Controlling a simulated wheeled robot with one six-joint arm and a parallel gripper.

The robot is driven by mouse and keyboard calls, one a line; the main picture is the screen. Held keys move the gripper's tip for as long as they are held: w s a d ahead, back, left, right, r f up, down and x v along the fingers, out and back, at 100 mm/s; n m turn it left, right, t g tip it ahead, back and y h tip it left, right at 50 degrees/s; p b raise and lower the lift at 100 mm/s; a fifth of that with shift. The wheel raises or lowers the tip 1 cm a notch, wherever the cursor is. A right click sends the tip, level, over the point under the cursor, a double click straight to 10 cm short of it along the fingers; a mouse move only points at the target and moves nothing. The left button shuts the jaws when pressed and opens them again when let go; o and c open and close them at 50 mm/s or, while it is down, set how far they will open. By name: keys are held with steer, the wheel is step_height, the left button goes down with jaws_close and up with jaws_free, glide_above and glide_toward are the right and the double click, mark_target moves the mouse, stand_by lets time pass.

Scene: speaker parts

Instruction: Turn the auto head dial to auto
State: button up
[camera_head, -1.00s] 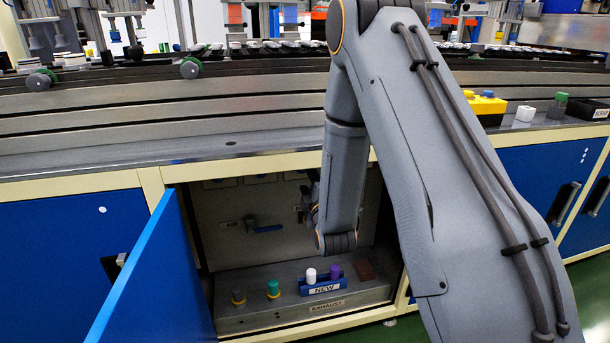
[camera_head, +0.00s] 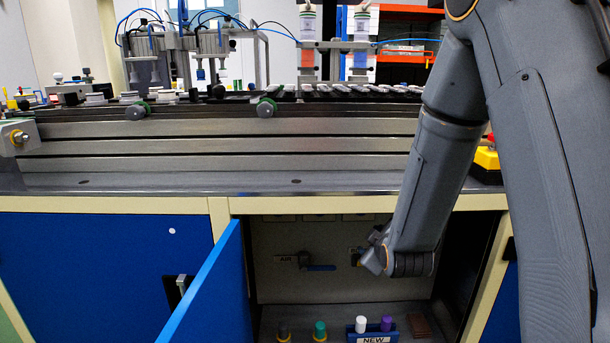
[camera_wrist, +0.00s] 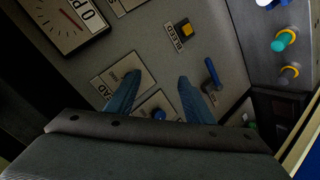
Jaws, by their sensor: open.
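My gripper (camera_wrist: 158,85) is open, with its two blue fingers apart, facing the cabinet's back panel. In the head view my gripper (camera_head: 372,258) is inside the open cabinet, close to the panel, and its fingertips are hard to make out. In the wrist view a pale plate (camera_wrist: 137,71) lettered with what reads as "AD" lies behind the left finger, which hides part of it. I cannot make out the auto head dial on it for certain. A second plate with a small blue knob (camera_wrist: 158,115) shows between the fingers, partly hidden by my gripper.
The yellow bleed button (camera_wrist: 187,30) and a blue valve handle (camera_wrist: 211,72) are on the panel. The valve handle also shows in the head view (camera_head: 320,267). The blue door (camera_head: 215,295) stands open at left. White and purple pegs sit in a "NEW" rack (camera_head: 373,337) on the cabinet floor.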

steer(key=s+r+m+g, duration=0.2)
steer(key=s+m+g, duration=0.8)
steer(key=s, duration=1.5)
steer(key=s+a+r+n+g, duration=0.2)
steer(key=s+a+r+n, duration=0.1)
steer(key=s+a+r, duration=0.65)
steer(key=s+d+r+m+p, duration=0.1)
steer(key=d+r+m+p, duration=0.2)
steer(key=d+r+p, duration=0.6)
steer(key=r+p, duration=0.1)
steer(key=p, duration=1.1)
steer(key=shift+s+d+r, duration=0.15)
steer(key=shift+s+d, duration=0.1)
steer(key=shift+s, duration=0.05)
